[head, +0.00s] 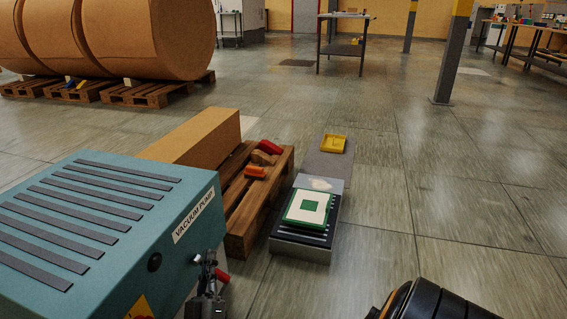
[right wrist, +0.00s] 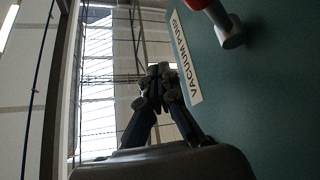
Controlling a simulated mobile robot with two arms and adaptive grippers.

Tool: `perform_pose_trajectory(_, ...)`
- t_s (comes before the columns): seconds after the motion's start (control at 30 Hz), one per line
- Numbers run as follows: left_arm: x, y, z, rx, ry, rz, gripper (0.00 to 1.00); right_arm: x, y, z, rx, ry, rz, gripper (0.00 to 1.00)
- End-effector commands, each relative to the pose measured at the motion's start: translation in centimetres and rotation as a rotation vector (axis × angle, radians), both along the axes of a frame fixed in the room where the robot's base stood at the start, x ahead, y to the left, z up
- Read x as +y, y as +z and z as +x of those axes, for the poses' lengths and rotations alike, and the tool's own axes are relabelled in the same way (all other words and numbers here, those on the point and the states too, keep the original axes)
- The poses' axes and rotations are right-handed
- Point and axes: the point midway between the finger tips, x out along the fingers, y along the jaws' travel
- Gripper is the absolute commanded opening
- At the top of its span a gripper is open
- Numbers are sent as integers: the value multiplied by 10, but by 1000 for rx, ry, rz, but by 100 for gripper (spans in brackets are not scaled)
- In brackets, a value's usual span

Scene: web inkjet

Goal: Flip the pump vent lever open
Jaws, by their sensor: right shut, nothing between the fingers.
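The teal vacuum pump (head: 110,220) fills the lower left of the head view, with slatted vents on top and a white label (head: 194,215). Its teal face (right wrist: 265,100) fills the right of the right wrist view. A red lever part (right wrist: 198,4) with a grey metal boss (right wrist: 230,32) shows at the top there, cut off by the frame edge. A red piece (head: 222,276) also shows beside my gripper in the head view. My right gripper (head: 207,262) is shut and empty near the pump's face. Its fingertips (right wrist: 158,72) appear apart from the lever. My left gripper is out of view.
A wooden pallet (head: 237,240) with a cardboard box (head: 197,138) and red and orange items stands behind the pump. A low grey unit (head: 300,250) bearing a green-framed panel stands right of it. Open tiled floor lies to the right.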

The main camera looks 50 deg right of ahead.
Motion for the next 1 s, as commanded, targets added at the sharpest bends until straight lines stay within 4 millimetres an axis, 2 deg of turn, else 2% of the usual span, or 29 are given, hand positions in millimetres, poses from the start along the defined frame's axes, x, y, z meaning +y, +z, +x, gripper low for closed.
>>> perform_pose_trajectory(0.07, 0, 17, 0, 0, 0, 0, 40, 7, 19, 5, 12, 2, -2, 0)
perform_pose_trajectory(0.2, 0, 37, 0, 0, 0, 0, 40, 19, 42, 15, 11, 1, 0, 0)
perform_pose_trajectory(0.3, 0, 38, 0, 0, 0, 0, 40, 32, 24, 2, 20, 1, -1, 0)
perform_pose_trajectory(0.7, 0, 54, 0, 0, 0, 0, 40, 85, -16, -45, 15, 2, -2, 0)
perform_pose_trajectory(0.77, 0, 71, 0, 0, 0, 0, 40, 87, -5, -40, 27, 52, -3, 0)
perform_pose_trajectory(1.0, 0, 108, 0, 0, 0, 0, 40, 102, -4, -28, 97, 245, 25, 0)
